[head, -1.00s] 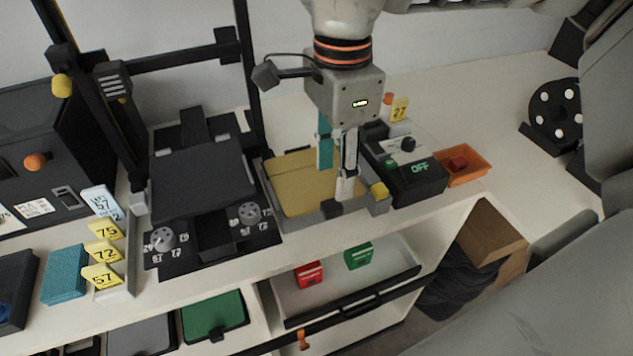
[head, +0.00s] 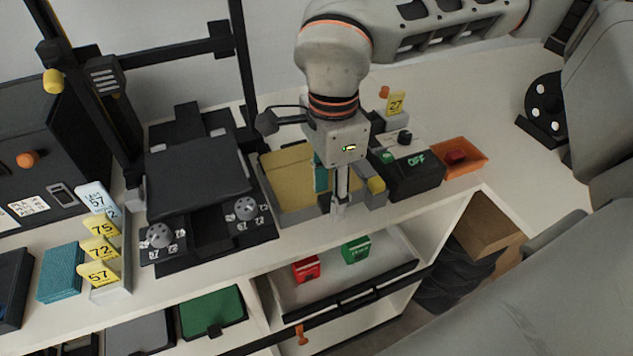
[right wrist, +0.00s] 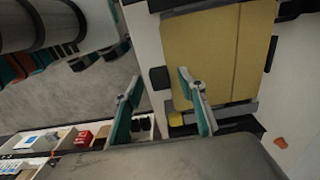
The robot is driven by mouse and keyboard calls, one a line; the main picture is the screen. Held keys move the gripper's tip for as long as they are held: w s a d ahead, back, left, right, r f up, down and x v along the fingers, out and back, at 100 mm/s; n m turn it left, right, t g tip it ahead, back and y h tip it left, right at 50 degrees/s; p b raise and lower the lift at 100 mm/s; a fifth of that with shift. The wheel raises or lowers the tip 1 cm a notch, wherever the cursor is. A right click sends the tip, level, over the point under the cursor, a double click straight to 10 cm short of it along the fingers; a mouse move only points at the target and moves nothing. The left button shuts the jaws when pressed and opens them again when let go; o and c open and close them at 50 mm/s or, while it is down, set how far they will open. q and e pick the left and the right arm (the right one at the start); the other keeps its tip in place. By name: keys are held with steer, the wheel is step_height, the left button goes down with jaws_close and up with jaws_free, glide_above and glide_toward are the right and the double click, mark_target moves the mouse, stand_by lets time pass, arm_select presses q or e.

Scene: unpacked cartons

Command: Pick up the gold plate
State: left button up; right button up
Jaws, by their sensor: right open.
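The gold plate (head: 286,174) lies flat in a grey holder (head: 300,213) on the white bench, right of the black machine. It also shows in the right wrist view (right wrist: 208,52), with a seam line along it. My right gripper (head: 332,196) points down at the holder's front edge, open and empty. In the right wrist view its teal-padded fingers (right wrist: 160,78) are spread, one overlapping the plate's near edge and the other over the space in front of the bench. I cannot tell whether a finger touches the plate. The gripper hides part of the plate's right side. My left gripper is not in view.
A black box reading OFF (head: 412,172) and an orange tray (head: 462,158) stand to the right. The black press-like machine (head: 200,180) with dials stands close on the left. Below, an open drawer (head: 345,285) holds a red and a green box.

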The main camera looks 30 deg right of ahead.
jaws_close()
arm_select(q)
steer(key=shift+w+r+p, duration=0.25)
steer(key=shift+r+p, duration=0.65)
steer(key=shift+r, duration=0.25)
arm_select(e)
step_height(320, 180, up, 20)
